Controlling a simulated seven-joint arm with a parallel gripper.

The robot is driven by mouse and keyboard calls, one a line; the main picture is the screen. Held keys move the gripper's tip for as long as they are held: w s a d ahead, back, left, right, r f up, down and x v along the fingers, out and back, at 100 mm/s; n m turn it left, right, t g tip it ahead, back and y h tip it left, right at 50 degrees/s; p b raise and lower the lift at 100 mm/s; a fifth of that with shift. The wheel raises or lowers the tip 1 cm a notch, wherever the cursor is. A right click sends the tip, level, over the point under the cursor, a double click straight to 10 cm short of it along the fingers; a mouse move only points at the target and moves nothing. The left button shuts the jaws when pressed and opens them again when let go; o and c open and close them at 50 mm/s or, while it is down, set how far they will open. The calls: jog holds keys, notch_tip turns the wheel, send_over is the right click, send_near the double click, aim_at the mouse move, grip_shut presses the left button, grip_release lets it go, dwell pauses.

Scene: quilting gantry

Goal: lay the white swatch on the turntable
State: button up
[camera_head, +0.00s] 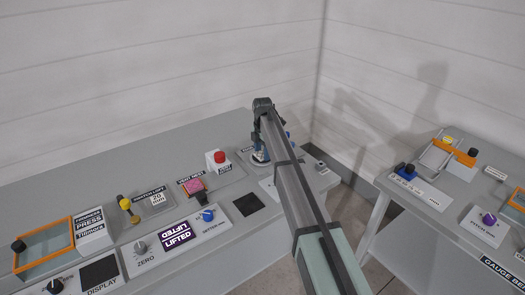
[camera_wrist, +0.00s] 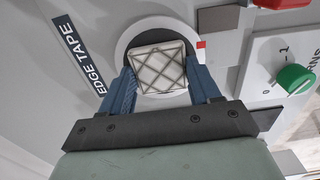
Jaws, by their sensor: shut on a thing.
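The white swatch (camera_wrist: 160,70), a pale square with a dark diamond grid, sits between the blue fingers of my gripper (camera_wrist: 160,78) in the wrist view. My gripper is shut on it at its left and right sides. Behind the swatch is the round turntable, with a pale outer ring (camera_wrist: 123,44) and a grey middle. The swatch lies within the ring's outline in this view. I cannot tell whether it touches the turntable or hangs just above. In the head view my gripper (camera_head: 259,155) is low at the bench's far right, and my arm hides most of that spot.
A green knob (camera_wrist: 294,78) stands right of the turntable, and an "EDGE TAPE" label (camera_wrist: 79,52) lies left. In the head view, a red button (camera_head: 219,157), a pink block (camera_head: 195,187) and a blue knob (camera_head: 208,215) are left of my arm. A second bench (camera_head: 449,198) stands right.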

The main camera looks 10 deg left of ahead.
jog(key=o, duration=1)
notch_tip(320, 180, up, 12)
jog(key=shift+r, duration=0.15)
jog(key=shift+o, duration=0.2)
